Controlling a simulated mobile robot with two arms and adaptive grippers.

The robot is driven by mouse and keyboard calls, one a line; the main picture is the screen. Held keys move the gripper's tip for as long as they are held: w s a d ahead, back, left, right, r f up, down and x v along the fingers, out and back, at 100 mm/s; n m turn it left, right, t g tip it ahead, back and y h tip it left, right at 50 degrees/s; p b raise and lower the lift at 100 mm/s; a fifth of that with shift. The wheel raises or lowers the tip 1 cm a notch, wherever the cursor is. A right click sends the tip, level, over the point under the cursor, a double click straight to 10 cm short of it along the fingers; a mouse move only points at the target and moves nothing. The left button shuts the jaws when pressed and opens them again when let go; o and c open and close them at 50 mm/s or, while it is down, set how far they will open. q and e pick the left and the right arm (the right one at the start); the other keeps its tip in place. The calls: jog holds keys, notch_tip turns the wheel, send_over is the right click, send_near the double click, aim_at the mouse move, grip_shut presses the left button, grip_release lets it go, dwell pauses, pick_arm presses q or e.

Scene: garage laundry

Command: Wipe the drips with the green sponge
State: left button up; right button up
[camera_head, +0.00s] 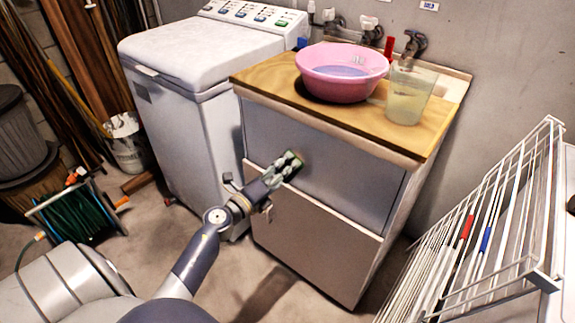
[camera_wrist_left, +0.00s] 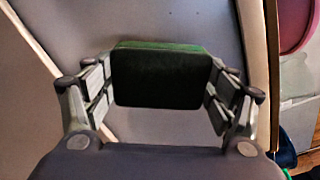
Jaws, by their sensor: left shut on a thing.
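My left gripper (camera_head: 287,165) is shut on the green sponge (camera_head: 294,155), in front of the upper grey front panel (camera_head: 330,172) of the sink cabinet. In the left wrist view the sponge (camera_wrist_left: 160,76) sits between the two fingers of the left gripper (camera_wrist_left: 160,85), with its dark face toward the camera and a green edge along the top. I cannot tell whether the sponge touches the panel. No drips can be made out on the panel. My right gripper is not in view.
A pink basin (camera_head: 343,88) and a clear jug (camera_head: 408,95) of yellowish liquid stand on the wooden top (camera_head: 272,76). A white washing machine (camera_head: 190,110) is left of the cabinet. A wire drying rack (camera_head: 480,240) stands at right, a green hose reel (camera_head: 78,212) at left.

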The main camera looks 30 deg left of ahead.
pick_arm(q)
jog(key=shift+s, duration=0.15)
jog(key=shift+s+a, duration=0.1)
jog(key=shift+s, duration=1.35)
